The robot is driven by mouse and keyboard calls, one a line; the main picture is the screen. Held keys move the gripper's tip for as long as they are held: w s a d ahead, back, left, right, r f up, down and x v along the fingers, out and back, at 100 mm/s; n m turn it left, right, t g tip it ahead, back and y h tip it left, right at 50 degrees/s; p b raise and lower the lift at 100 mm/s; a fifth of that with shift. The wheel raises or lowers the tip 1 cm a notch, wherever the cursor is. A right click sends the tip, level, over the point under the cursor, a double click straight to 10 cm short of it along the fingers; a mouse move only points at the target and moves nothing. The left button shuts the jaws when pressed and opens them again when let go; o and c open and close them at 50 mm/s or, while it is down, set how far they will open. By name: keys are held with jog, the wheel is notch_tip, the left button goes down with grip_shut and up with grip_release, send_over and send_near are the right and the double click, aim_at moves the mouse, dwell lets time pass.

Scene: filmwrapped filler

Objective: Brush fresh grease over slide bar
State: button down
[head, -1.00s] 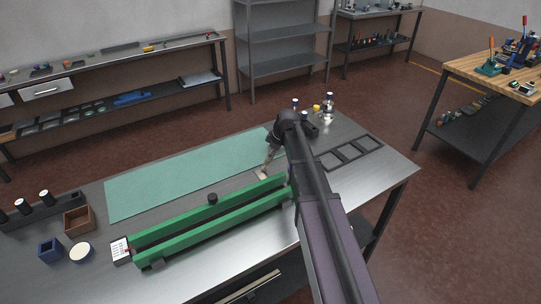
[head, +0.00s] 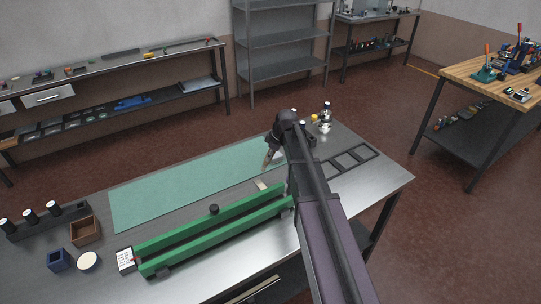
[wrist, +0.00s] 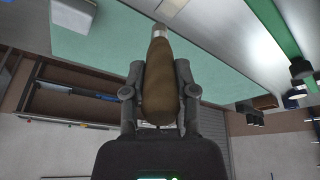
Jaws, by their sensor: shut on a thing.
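A long green assembly (head: 190,243) of two parallel bars lies across the steel bench, with a black knob (head: 214,209) on its far bar. I cannot tell which part is the slide bar. My gripper (wrist: 158,85) is shut on the brown handle of a brush (wrist: 161,100), whose metal ferrule shows above the fingers. My arm hides the assembly's right end. A round tub with a cream-coloured top (head: 88,261) stands at the left; it may be grease.
A green mat (head: 170,195) covers the bench behind the bars. A dark divided frame (head: 350,160) lies at the right. Small bottles stand at the back right.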

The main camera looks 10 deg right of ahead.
jog(key=shift+r, duration=0.25)
jog(key=shift+r+p, duration=1.45)
jog(key=shift+p, duration=0.1)
jog(key=shift+f, duration=0.1)
jog(key=shift+b+x, duration=0.95)
jog(key=shift+b, duration=0.1)
jog(key=shift+s+d, duration=0.1)
jog(key=shift+d, duration=0.05)
notch_tip(320, 180, up, 4)
jog(key=p, duration=0.3)
jog(key=shift+f+p, duration=0.15)
jog(key=shift+p, duration=0.25)
jog(key=shift+d, duration=0.1)
